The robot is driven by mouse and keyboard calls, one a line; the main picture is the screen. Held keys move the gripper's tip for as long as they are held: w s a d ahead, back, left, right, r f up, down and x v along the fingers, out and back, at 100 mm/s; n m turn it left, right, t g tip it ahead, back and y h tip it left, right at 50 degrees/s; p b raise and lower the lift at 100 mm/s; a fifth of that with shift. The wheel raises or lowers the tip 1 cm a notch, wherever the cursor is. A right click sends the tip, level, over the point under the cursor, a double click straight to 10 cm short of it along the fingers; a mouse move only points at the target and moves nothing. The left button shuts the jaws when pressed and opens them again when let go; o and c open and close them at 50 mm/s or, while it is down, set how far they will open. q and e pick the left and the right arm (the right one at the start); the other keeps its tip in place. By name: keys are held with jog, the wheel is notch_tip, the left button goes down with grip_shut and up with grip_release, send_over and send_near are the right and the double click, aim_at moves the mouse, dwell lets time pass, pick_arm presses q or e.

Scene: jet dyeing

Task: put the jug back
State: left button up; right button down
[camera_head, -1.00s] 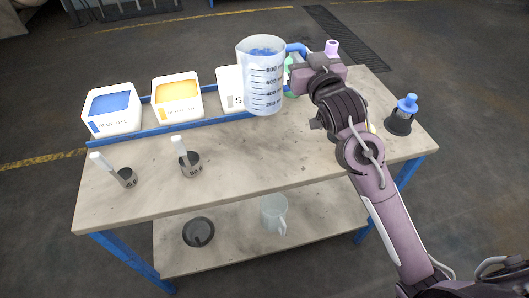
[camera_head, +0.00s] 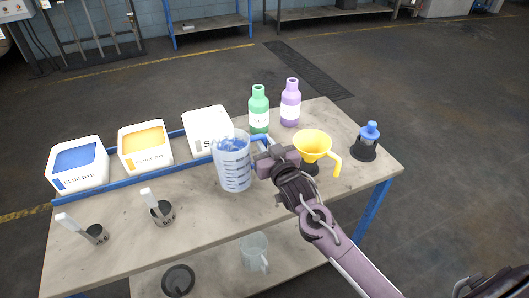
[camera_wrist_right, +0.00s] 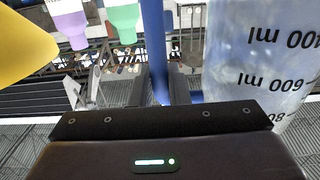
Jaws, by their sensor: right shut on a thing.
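The clear measuring jug (camera_head: 232,165) has a blue handle, dark volume marks and blue contents. It is upright at the middle of the table (camera_head: 205,228), in front of the salt-like white bin. I cannot tell whether its base touches the tabletop. My right gripper (camera_head: 264,148) is at the jug's right side, shut on the handle. In the right wrist view the blue handle (camera_wrist_right: 155,45) runs between the fingers, and the jug body (camera_wrist_right: 262,60) fills the right side. My left gripper is out of view.
A blue-dye bin (camera_head: 77,168), yellow-dye bin (camera_head: 145,150) and white bin (camera_head: 206,128) stand behind a blue rail. Green (camera_head: 258,112) and purple (camera_head: 291,105) bottles, a yellow funnel (camera_head: 313,144) and a blue-topped item (camera_head: 368,140) stand right. Two scoop cups stand front left.

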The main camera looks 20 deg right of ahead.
jog(key=shift+f, duration=1.95)
jog(key=c, duration=1.4)
grip_release()
jog(key=shift+f, duration=0.15)
jog(key=shift+r, duration=0.25)
jog(key=s+b, duration=0.1)
jog(key=s, duration=1.1)
jog(key=shift+d+b, duration=0.2)
jog(key=shift+b, duration=0.15)
